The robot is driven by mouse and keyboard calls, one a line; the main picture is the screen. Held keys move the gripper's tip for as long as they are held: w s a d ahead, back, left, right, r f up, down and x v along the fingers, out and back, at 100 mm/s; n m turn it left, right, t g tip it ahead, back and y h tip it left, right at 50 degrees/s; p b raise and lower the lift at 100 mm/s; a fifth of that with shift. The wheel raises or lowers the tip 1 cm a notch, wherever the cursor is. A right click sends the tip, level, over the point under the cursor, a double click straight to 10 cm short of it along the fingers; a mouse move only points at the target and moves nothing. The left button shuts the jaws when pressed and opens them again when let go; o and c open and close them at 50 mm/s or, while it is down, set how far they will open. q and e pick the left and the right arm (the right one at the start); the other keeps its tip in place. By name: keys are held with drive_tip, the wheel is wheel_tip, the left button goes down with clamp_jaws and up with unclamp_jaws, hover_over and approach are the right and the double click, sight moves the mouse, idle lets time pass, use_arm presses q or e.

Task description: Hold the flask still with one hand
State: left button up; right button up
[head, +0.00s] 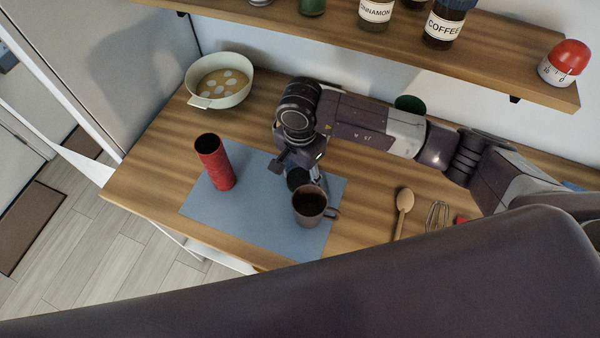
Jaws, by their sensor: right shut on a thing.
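The red flask (215,163) stands on the left part of a blue-grey mat (255,223). Its top end looks dark. No gripper touches it. My right gripper (305,180) reaches down over the mat to the right of the flask, clearly apart from it. It is shut at the far side of a dark brown mug (309,207), which appears to be what it holds. The mug has dark contents and its handle points right. The fingertips are partly hidden behind the mug's rim. My left gripper is not in view.
A pale pot (220,82) stands at the back left. A wooden spoon (403,205) and a whisk (437,215) lie to the right. A shelf (330,33) with jars and a red timer (564,63) overhangs the back. The counter's left front is free.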

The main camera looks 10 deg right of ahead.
drive_tip(key=shift+f, duration=0.1)
drive_tip(key=shift+f, duration=0.1)
drive_tip(key=o, duration=1.3)
drive_tip(key=shift+c, duration=0.2)
